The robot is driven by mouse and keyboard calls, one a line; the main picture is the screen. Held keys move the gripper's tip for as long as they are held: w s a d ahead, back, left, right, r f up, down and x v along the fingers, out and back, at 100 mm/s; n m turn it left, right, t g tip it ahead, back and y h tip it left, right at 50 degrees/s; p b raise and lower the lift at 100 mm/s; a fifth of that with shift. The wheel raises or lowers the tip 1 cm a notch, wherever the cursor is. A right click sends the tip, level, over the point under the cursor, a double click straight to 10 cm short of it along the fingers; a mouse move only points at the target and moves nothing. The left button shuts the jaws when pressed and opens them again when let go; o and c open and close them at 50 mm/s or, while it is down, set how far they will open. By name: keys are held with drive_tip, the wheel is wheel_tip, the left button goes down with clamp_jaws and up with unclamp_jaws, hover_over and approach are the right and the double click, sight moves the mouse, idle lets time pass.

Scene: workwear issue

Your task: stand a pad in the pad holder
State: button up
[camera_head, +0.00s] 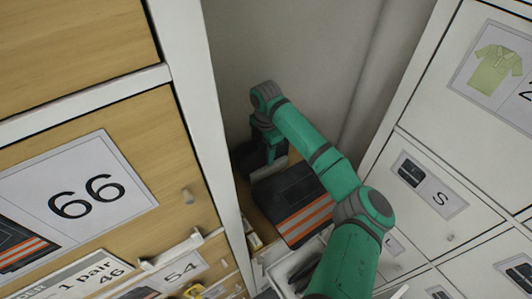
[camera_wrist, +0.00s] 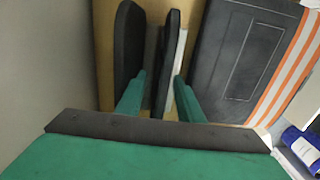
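My gripper (camera_wrist: 158,100) points down into a wood-floored space, its two green fingers apart. In the wrist view, a dark rounded pad (camera_wrist: 128,40) stands on edge beside the left finger. A second thin dark pad-like piece (camera_wrist: 167,50) stands on edge between the fingers, with wood floor showing between it and the left finger. A thin white upright strip (camera_wrist: 181,45), perhaps part of the holder, is just right of it. I cannot tell whether the right finger touches the dark piece. In the head view my gripper (camera_head: 270,150) largely hides the pads.
A dark item with orange and white stripes (camera_head: 300,205) lies close right of my gripper; it fills the wrist view's right side (camera_wrist: 240,50). A blue item (camera_wrist: 300,145) is at lower right. Wooden drawers (camera_head: 70,150) and white drawers (camera_head: 440,175) flank the gap.

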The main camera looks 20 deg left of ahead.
drive_tip(key=shift+r, duration=0.1)
wheel_tip(320, 180, up, 11)
drive_tip(key=shift+f, duration=0.15)
idle(0.4)
